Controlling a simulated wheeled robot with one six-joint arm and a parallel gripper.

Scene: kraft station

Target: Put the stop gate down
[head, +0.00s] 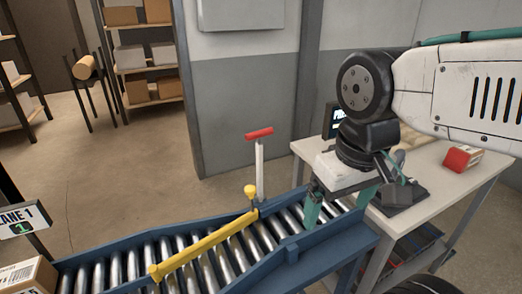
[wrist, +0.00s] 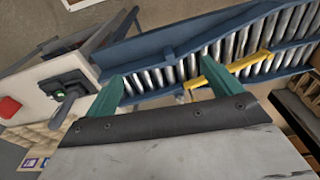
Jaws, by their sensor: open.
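A yellow bar (head: 205,250), which looks like the stop gate, runs diagonally over the conveyor's rollers. It has a yellow knob (head: 250,191) at its far end; I cannot tell whether it touches the rollers. A red handle (head: 259,133) on a pale upright post stands beside that end. My gripper (head: 340,203), with green fingers, is open and empty over the conveyor's right end, to the right of the bar. In the wrist view the yellow bar (wrist: 250,63) shows just beyond the right finger of my gripper (wrist: 163,70), apart from the palm.
A carton (head: 25,278) and a Lane 1 sign (head: 22,222) are at lower left. Shelves (head: 150,68) stand far behind; the floor before them is mostly clear.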

